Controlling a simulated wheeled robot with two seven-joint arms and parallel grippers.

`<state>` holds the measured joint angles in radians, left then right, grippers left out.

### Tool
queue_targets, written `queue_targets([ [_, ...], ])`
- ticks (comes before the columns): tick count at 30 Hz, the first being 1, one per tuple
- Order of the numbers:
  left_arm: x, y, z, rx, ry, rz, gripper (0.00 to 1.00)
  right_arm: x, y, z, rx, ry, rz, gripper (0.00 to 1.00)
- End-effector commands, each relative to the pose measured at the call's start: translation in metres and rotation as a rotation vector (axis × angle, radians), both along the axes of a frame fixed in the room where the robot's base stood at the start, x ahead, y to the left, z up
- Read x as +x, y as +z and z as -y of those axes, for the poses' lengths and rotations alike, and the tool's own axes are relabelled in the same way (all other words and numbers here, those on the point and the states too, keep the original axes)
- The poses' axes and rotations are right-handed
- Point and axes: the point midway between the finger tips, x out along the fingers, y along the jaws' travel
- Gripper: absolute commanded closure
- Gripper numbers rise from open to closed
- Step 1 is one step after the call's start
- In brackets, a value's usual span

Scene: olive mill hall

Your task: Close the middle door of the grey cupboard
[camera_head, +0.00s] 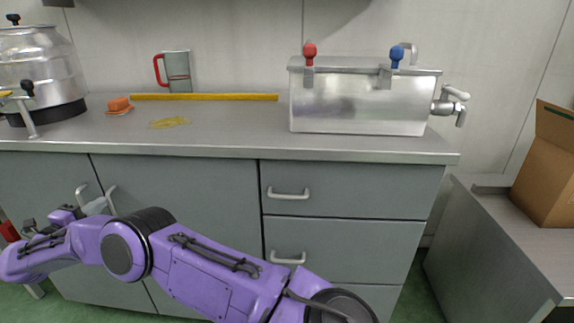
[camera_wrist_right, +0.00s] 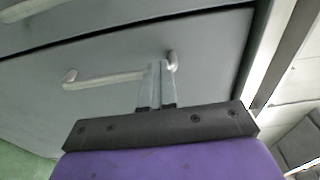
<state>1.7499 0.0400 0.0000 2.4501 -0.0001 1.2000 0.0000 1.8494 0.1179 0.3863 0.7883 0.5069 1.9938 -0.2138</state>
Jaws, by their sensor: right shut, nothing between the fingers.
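The grey cupboard's middle door (camera_head: 190,185) is beside the drawers and looks nearly flush with the front; I cannot tell whether a slight gap is left. Its pale bar handle (camera_head: 111,200) is partly hidden by my right gripper (camera_head: 92,207), whose purple arm crosses the cupboard front. In the right wrist view, the gripper (camera_wrist_right: 155,66) is shut and empty, its fingertips at one end of the handle (camera_wrist_right: 105,80). I cannot tell whether they touch it. A dark seam runs between this door (camera_wrist_right: 215,50) and the neighbouring one. My left gripper is not in view.
The left door (camera_head: 40,180) has its own handle (camera_head: 82,192) close to my gripper. Drawers (camera_head: 345,190) with bar handles are on the right. The worktop (camera_head: 230,130) carries a steel tank (camera_head: 350,105), a jug (camera_head: 178,72) and a round vessel (camera_head: 40,65). A cardboard box (camera_head: 545,170) stands far right.

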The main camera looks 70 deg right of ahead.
Motion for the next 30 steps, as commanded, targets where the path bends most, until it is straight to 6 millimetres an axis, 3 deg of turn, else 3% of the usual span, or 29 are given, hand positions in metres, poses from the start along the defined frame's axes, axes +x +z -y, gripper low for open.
queue_targets([
  [1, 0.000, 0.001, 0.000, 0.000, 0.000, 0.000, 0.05, 0.001, 0.009, 0.011, -0.018, -0.006, 0.008, 1.00],
  [5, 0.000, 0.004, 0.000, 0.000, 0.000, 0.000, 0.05, 0.000, 0.012, 0.004, -0.019, -0.006, 0.011, 1.00],
  [8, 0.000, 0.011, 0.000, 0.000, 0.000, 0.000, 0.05, -0.003, 0.014, -0.015, -0.017, -0.007, 0.009, 1.00],
  [15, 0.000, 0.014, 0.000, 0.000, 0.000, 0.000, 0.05, -0.006, 0.008, -0.085, -0.012, -0.008, 0.008, 1.00],
  [21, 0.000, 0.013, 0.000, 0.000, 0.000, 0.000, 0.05, -0.008, 0.005, -0.123, -0.010, -0.013, 0.006, 1.00],
  [30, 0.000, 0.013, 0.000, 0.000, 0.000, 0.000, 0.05, -0.009, 0.005, -0.134, -0.007, -0.015, 0.009, 1.00],
])
